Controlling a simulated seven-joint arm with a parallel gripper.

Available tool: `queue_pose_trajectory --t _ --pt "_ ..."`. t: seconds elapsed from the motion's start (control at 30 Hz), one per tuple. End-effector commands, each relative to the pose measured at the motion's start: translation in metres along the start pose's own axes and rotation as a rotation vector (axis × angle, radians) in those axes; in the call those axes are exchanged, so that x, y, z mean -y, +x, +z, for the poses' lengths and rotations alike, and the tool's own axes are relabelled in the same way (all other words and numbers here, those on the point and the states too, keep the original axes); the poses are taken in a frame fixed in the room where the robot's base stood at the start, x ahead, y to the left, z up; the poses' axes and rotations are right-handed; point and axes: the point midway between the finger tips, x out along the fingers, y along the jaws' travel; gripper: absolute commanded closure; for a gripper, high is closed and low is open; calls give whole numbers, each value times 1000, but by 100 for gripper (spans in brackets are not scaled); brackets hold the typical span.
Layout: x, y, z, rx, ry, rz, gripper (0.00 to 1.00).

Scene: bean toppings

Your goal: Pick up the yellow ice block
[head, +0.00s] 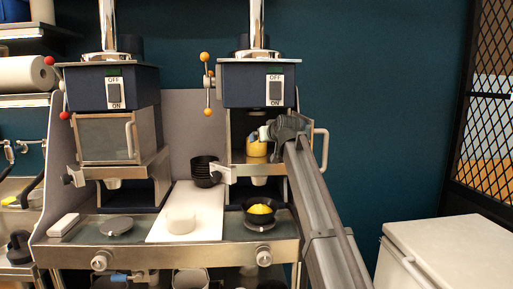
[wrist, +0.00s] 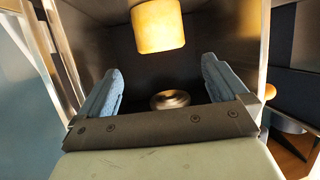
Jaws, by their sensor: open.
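The yellow ice block (head: 256,150) is a rounded cylinder inside the open chamber of the right machine. In the wrist view the yellow ice block (wrist: 158,26) is at the top centre, beyond the fingertips. My gripper (head: 260,134) reaches into this chamber from the right and is close to the block, partly overlapping it in the head view. In the wrist view my gripper (wrist: 163,82) has its two blue fingers wide apart, with nothing held between them. I cannot tell from the head view whether a finger touches the block.
The right machine (head: 257,84) has an open door (head: 320,145) beside my arm. A black bowl with yellow contents (head: 260,209) stands below its chamber. The left machine's door (head: 104,138) is shut.

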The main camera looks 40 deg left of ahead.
Motion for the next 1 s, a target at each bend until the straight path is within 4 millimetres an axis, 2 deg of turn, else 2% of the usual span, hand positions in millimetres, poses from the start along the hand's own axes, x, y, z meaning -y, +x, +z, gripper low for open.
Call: queue_pose_trajectory --t 0.17,0.5,0.77,1.0 --pt "0 20 -1 1 1 -1 0" --pt "0 75 -2 0 2 -1 0" --pt "0 88 -2 -3 2 0 0" --pt "0 117 -3 -1 2 0 0"
